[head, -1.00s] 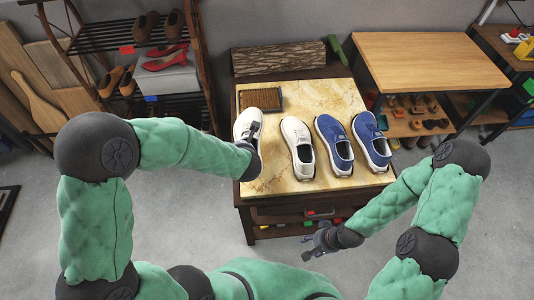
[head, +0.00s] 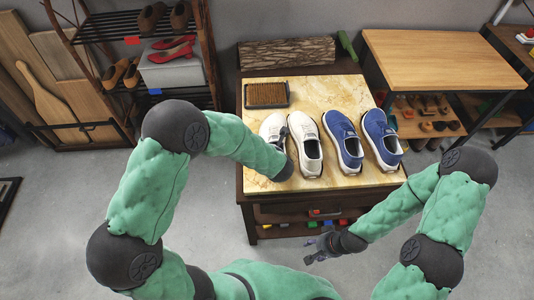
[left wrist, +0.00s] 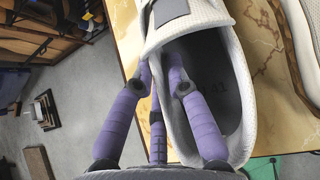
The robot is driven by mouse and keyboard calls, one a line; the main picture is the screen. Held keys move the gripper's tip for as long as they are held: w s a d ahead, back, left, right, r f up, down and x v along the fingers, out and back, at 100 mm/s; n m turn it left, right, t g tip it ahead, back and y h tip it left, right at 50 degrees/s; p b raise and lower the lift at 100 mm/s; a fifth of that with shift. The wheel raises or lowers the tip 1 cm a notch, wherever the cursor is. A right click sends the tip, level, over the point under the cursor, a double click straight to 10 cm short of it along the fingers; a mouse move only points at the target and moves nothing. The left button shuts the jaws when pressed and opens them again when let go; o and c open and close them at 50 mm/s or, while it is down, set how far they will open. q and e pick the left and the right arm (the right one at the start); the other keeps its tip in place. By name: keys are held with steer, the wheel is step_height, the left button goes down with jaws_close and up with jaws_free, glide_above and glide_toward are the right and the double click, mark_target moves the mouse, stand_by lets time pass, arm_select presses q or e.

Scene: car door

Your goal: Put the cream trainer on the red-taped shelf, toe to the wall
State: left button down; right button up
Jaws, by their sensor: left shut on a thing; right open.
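A cream trainer (head: 272,128) is at the left end of the row of shoes, toe away from me. My left gripper (head: 288,150) is at its opening, mostly hidden by my arm in the head view. In the left wrist view, the purple fingers (left wrist: 160,68) are shut on the side wall of the trainer (left wrist: 225,60), partly inside its opening. I cannot tell if its sole touches the table. The red-taped shelf (head: 100,42) is the rack's upper shelf at the left, with red tape (head: 131,40) on its edge. My right gripper (head: 318,250) is open and empty before the table.
A second cream trainer (head: 306,145) stands close to the right, then two blue trainers (head: 344,140). A brush mat (head: 267,94) lies behind on the marbled table (head: 330,92). Brown shoes (head: 150,17) occupy part of the red-taped shelf. Red heels (head: 172,48) and a blue-taped shelf are below.

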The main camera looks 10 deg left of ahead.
arm_select(q)
steer(key=shift+r, duration=0.15)
steer(key=c, duration=1.7)
jaws_free()
steer(key=shift+f, duration=0.2)
steer(key=o, duration=0.5)
steer(key=shift+c, duration=0.2)
steer(key=shift+r, duration=0.1)
